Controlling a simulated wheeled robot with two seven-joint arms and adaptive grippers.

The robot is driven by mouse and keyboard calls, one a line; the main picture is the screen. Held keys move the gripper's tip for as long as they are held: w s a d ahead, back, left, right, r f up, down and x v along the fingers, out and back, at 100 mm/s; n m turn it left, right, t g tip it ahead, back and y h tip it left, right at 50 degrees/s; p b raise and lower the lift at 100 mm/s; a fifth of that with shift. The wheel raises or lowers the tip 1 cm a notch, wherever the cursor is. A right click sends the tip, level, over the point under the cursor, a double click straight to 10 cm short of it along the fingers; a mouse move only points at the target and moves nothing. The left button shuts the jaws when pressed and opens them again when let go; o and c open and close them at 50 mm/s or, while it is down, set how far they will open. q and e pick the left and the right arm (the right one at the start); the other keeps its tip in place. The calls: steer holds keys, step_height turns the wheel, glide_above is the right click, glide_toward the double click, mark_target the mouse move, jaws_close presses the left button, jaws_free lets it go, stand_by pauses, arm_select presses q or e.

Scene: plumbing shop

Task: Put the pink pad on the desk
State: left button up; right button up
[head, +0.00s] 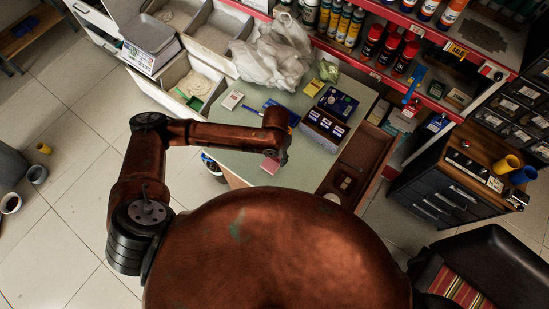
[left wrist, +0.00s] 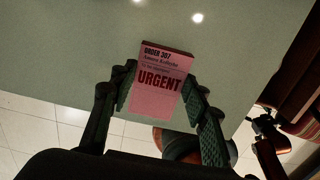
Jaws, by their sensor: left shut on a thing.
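The pink pad (left wrist: 158,88) shows clearly in the left wrist view, with "ORDER 307" and "URGENT" printed in dark letters. It sits between the two dark fingers of my left gripper (left wrist: 157,95), which is shut on it. In the head view a small part of the pink pad (head: 270,165) shows beside my left gripper (head: 279,157), near the front edge of the pale green desk (head: 232,138). The pad's height over the desk is hard to judge. In the left wrist view a dark end of what looks like my right arm shows small at the right; its jaws are unclear.
On the desk are a plastic bag (head: 272,55), a dark card box (head: 323,128), a blue packet (head: 338,103) and a small white box (head: 232,100). A brown tray (head: 358,160) lies along the right side. A scale (head: 150,42) stands at the upper left. The desk's left front is bare.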

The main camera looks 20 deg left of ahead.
mark_target(274, 156)
arm_select(q)
steer(key=shift+w+a+f, duration=0.1)
steer(key=shift+w+f, duration=0.05)
steer(key=shift+f, duration=0.1)
steer(key=shift+w+a+f, duration=0.15)
steer(key=shift+f, duration=1.6)
steer(key=shift+b, duration=0.3)
steer(key=o, duration=1.2)
steer(key=shift+f, duration=0.1)
steer(key=shift+c, duration=0.2)
